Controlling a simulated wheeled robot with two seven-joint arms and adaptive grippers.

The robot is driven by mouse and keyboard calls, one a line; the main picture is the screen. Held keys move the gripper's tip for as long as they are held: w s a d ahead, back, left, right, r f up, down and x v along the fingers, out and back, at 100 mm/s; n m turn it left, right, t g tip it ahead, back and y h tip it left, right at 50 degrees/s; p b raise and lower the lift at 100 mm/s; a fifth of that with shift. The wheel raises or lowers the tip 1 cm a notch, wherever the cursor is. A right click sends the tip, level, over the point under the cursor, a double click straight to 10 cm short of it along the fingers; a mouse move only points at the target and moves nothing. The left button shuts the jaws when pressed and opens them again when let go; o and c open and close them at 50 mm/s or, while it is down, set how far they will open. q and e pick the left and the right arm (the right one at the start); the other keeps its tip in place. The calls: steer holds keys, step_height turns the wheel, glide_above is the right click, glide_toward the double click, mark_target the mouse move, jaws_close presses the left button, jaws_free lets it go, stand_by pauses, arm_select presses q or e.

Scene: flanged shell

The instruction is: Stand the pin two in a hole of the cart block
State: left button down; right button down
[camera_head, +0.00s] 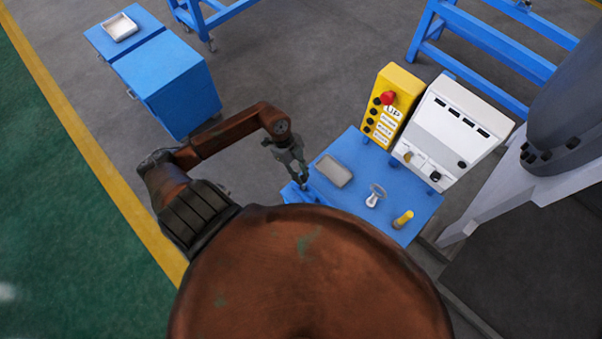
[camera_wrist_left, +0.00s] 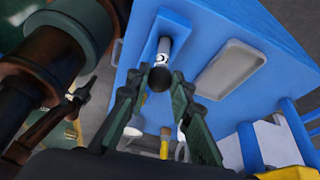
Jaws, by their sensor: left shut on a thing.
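My left gripper (camera_head: 303,183) is over the left end of the blue cart top, at a small raised blue block, the cart block (camera_head: 292,193). In the left wrist view, the fingers of my left gripper (camera_wrist_left: 160,80) are shut on a short pin with a dark end and a marked white band, pin two (camera_wrist_left: 163,53). The far end of the pin points at the cart block (camera_wrist_left: 178,25) and overlaps it in the picture. I cannot tell whether it is inside a hole. My right gripper is not in view.
A grey tray (camera_head: 333,171) lies beside the gripper on the cart. A silvery part (camera_head: 375,195) and a yellow upright piece (camera_head: 403,219) stand further right. A yellow button box (camera_head: 388,108) and a white panel (camera_head: 448,125) stand behind. A blue cabinet (camera_head: 170,85) is at left.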

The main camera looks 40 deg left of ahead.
arm_select(q)
steer(key=shift+f+b, duration=0.4)
steer(key=shift+f, duration=0.45)
steer(key=c, duration=1.6)
jaws_free()
steer(key=v, duration=1.2)
steer(key=shift+a, duration=0.1)
